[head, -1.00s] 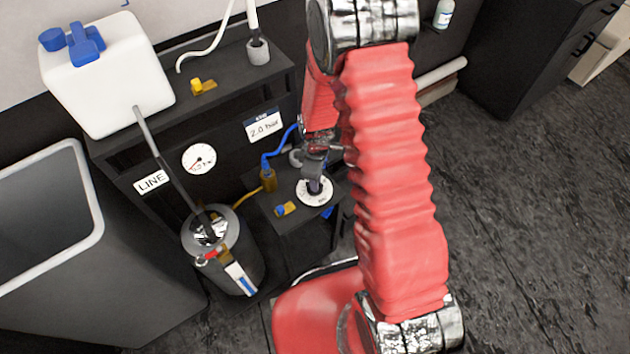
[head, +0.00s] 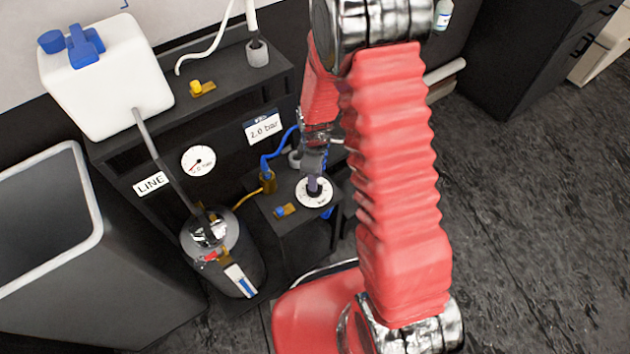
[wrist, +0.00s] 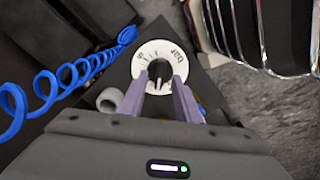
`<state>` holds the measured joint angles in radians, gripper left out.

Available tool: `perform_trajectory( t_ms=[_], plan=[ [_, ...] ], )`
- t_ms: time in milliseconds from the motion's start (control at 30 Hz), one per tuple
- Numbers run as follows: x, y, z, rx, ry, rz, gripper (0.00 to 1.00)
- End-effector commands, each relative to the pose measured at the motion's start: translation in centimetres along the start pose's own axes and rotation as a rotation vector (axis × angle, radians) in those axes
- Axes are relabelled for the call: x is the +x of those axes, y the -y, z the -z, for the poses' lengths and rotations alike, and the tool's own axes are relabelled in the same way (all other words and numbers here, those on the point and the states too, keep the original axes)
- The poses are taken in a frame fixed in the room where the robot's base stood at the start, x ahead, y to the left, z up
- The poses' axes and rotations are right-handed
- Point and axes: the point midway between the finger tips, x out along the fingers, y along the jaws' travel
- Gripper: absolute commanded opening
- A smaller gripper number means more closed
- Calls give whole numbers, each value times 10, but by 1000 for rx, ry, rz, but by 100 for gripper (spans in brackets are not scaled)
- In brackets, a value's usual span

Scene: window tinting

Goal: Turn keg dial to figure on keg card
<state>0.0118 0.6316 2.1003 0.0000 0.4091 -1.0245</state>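The keg dial (head: 318,201) is a white disc with dark marks and "bar" lettering, on top of a low black box. It also shows in the wrist view (wrist: 149,52), with a dark knob (wrist: 159,69) at its centre. The keg card (head: 264,127) is white, reads "2.0 bar", and is on the black unit above. My gripper (wrist: 159,82) has two purple fingers, spread apart over the near part of the dial. The knob shows between and just beyond the fingertips. I cannot tell whether they touch it.
A round gauge (head: 198,161) and a LINE card (head: 151,184) are left of the keg card. A blue coiled hose (wrist: 60,80) runs beside the dial. A metal keg (head: 225,258) stands left of the box. Open floor (head: 540,220) lies right.

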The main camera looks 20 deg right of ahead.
Motion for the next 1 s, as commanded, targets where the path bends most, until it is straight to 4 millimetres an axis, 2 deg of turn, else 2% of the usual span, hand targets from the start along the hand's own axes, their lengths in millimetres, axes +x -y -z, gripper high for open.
perform_trajectory(
  t_ms=[700, 1000],
  plan=[
    [-94, 0, 0, 0, -1, -1, 30],
    [-106, 1, 0, 0, 1, 2, 30]
  ],
)
